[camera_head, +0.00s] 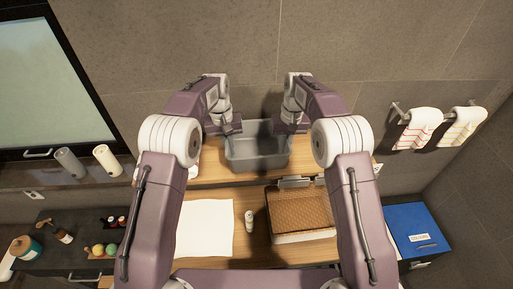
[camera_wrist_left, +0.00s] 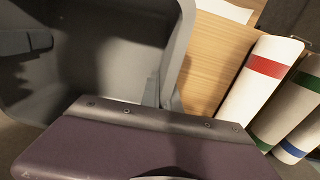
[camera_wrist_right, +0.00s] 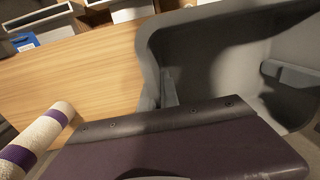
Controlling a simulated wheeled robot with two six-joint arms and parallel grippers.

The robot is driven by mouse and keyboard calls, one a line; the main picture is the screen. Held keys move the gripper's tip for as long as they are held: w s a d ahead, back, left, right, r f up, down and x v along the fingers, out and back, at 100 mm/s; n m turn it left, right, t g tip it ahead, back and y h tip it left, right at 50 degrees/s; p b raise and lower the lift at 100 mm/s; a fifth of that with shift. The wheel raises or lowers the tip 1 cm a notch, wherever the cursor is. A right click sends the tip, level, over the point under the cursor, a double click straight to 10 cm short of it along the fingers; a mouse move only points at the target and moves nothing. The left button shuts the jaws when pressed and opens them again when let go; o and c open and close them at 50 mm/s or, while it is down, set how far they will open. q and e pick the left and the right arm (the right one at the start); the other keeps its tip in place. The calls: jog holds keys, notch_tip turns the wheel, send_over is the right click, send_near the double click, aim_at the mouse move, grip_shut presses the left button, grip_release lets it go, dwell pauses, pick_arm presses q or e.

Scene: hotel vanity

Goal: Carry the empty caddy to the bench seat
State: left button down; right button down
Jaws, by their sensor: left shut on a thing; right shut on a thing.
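The grey caddy (camera_head: 257,152) is in the middle of the head view, above or on the wooden shelf against the tiled wall; I cannot tell if it touches the wood. It looks empty and upright. My left gripper (camera_head: 229,126) is shut on its left wall, and my right gripper (camera_head: 288,124) is shut on its right wall. The left wrist view shows the caddy's inside (camera_wrist_left: 95,50) with a finger pad inside the wall. The right wrist view shows the caddy (camera_wrist_right: 225,60) likewise. The bench seat cannot be made out for certain.
Below are a white sheet (camera_head: 205,228), a small bottle (camera_head: 249,220), a woven-topped box (camera_head: 300,212) and a blue box (camera_head: 415,226). Towels (camera_head: 420,126) hang at right.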

dwell(0.6)
